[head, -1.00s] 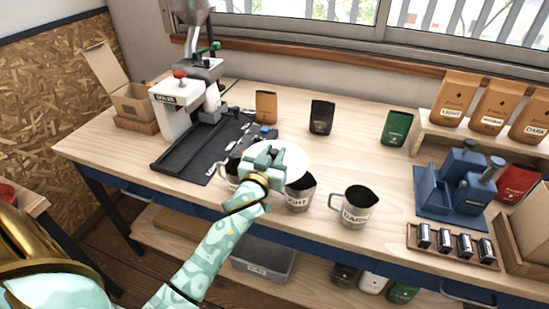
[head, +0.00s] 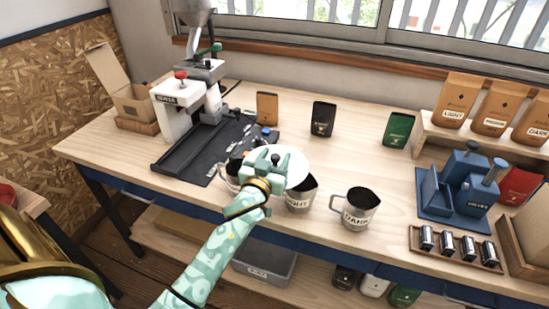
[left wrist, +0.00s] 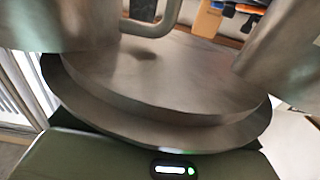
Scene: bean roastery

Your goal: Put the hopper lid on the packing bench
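The hopper lid (head: 297,172) is a pale round disc in the head view, level above the front middle of the bench. My left gripper (head: 276,160) is over it and appears shut on its middle. The grip point itself is mostly hidden. In the left wrist view the lid (left wrist: 185,80) fills the middle as a grey metal disc with a stepped rim. The packing bench (head: 300,110) is the pale wooden table below. My right gripper is not in view.
A jug marked LIGHT (head: 301,197) stands partly under the lid, with another partly hidden jug to its left. The DARK jug (head: 358,210) stands to the right. A black mat (head: 180,168) and grinder (head: 182,115) are at left. Clear wood lies behind the DARK jug.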

